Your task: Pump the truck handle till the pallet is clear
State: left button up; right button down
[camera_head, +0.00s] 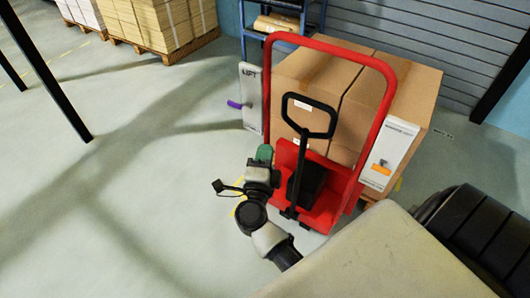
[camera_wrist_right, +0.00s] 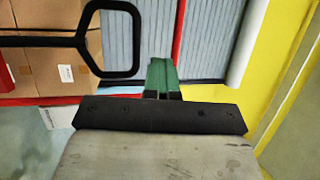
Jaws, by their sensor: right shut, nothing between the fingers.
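The red pallet truck (camera_head: 328,212) stands right of centre in the head view, with a tall red hoop frame. Its black handle (camera_head: 308,115) rises upright in front of the cartons and ends in a loop. The loop also shows at upper left in the wrist view (camera_wrist_right: 136,40). Brown cartons (camera_head: 318,78) are stacked behind the frame. The pallet under them is almost wholly hidden, so its height cannot be told. My right gripper (camera_head: 264,153), with green fingers, is shut and empty, left of the handle and apart from it. It also shows in the wrist view (camera_wrist_right: 161,76). My left gripper is out of view.
A white panel marked LIFT (camera_head: 251,85) with a purple lever (camera_head: 235,105) stands left of the truck. Another white panel (camera_head: 397,145) with an orange lever (camera_head: 381,167) stands right. A blue rack (camera_head: 256,32) and shutter (camera_head: 440,35) are behind. Floor (camera_head: 120,190) at left is clear.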

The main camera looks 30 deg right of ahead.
jog(key=c, duration=1)
grip_release()
jog(key=shift+a, duration=0.1)
jog(key=b+v, duration=0.1)
jog(key=v, duration=0.9)
jog(key=shift+s+a+f, duration=0.1)
jog(key=shift+s+a, duration=0.1)
jog(key=shift+s, duration=0.15)
